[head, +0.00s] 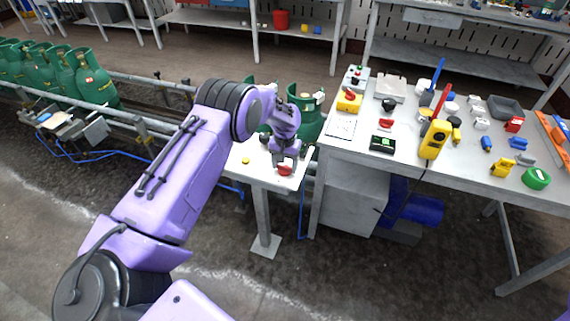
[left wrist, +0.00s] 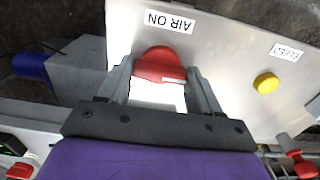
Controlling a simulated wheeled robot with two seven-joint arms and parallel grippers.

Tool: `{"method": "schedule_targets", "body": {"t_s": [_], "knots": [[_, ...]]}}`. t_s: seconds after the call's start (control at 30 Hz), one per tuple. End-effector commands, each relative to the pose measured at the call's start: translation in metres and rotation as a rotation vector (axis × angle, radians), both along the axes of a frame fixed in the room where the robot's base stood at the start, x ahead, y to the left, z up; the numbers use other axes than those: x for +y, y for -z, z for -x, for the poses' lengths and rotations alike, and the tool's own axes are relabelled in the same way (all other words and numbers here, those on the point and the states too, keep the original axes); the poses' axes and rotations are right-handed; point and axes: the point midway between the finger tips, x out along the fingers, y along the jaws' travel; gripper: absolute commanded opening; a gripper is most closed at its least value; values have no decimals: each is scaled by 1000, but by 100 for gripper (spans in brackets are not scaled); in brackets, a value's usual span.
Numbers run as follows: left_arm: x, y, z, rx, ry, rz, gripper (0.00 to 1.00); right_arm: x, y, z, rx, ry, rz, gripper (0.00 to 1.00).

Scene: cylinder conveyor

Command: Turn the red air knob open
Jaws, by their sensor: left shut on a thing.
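The red air knob (left wrist: 160,65) sits on a pale panel beside the label "AIR ON" in the left wrist view. My left gripper (left wrist: 162,80) is shut on it, one finger at each side. In the head view the red knob (head: 285,170) shows just under my left gripper (head: 284,162), on the small pale stand (head: 262,180). The gripper hides part of the knob. My right gripper is not in view.
A yellow button (left wrist: 266,83) labelled "BLEED" is on the same panel. A grey workbench (head: 340,150) with several tools stands to the right. Green gas cylinders (head: 90,75) line the conveyor at the left and behind the stand.

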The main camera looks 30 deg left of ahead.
Motion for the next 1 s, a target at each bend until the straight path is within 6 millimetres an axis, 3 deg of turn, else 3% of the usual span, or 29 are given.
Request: {"method": "schedule_targets", "body": {"t_s": [0.13, 0.17, 0.2, 0.23, 0.57, 1.0], "knots": [[1, -2, -2, -6, -4, -1, 33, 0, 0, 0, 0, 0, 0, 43], [1, -2, -2, -6, -4, -1, 74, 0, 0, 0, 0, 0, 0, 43], [1, -2, -2, -6, -4, -1, 87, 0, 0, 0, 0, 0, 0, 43], [0, -2, -2, -6, -3, -1, 89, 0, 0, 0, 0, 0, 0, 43], [0, -6, -1, -3, -1, 0, 89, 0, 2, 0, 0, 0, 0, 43], [0, -95, -1, -6, -1, 0, 89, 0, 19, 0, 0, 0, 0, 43]]}}
